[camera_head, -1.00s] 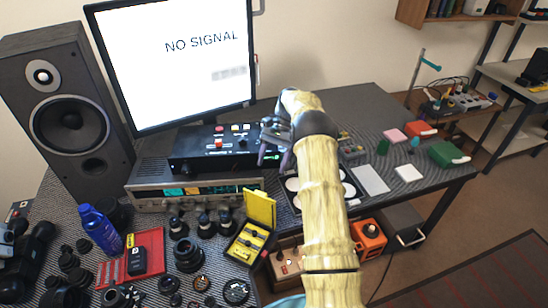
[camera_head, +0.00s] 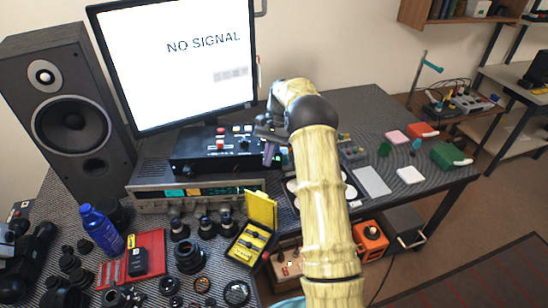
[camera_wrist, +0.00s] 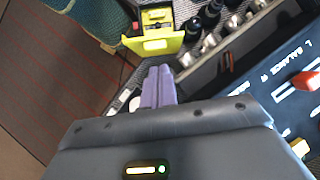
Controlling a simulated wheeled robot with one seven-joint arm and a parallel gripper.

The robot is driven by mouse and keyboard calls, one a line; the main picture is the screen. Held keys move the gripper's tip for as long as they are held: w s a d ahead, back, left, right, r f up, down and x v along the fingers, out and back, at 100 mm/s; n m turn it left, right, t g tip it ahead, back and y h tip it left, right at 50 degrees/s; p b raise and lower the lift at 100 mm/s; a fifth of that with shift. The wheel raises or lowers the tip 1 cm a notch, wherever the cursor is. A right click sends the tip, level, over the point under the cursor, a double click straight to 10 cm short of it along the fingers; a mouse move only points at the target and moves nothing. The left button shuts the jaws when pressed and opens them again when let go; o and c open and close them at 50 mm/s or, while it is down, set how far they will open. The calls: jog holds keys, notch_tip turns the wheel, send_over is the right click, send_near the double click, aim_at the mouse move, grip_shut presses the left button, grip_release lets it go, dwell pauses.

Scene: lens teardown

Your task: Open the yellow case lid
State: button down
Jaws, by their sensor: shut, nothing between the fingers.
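The yellow case (camera_head: 247,245) stands on the table in front of the receiver, to the left of my arm. Its yellow lid (camera_head: 262,209) stands up at the back, raised well off the base, so the case is open and dark slots with small items show inside. The lid also shows in the wrist view (camera_wrist: 153,42), near the top. My gripper (camera_head: 268,153) is above the right end of the receiver, behind and above the case and apart from the lid. Its purple fingers (camera_wrist: 158,88) are closed together with nothing between them.
The black control box (camera_head: 212,148) on the silver receiver (camera_head: 160,204) is close beside my gripper. Lenses stand left of the case, and a red tray (camera_head: 153,241) lies beyond them. A large monitor (camera_head: 180,60) rises behind. A grey pad (camera_head: 372,181) lies right of my arm.

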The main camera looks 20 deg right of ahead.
jog(key=s+a+r+n+t+h, duration=0.1)
jog(key=s+a+n+t, duration=0.1)
jog(key=s, duration=0.6)
jog(key=s+a+r+n+t+h, duration=0.1)
jog(key=s+a+n, duration=0.3)
jog(key=s, duration=0.5)
jog(key=s+a+r+n+t+h, duration=0.2)
jog(key=s+a+t, duration=0.1)
jog(key=s, duration=0.6)
jog(key=shift+n+t+h, duration=0.3)
jog(key=shift+n+t, duration=0.1)
jog(key=shift+w+a, duration=0.15)
jog(key=shift+w, duration=0.05)
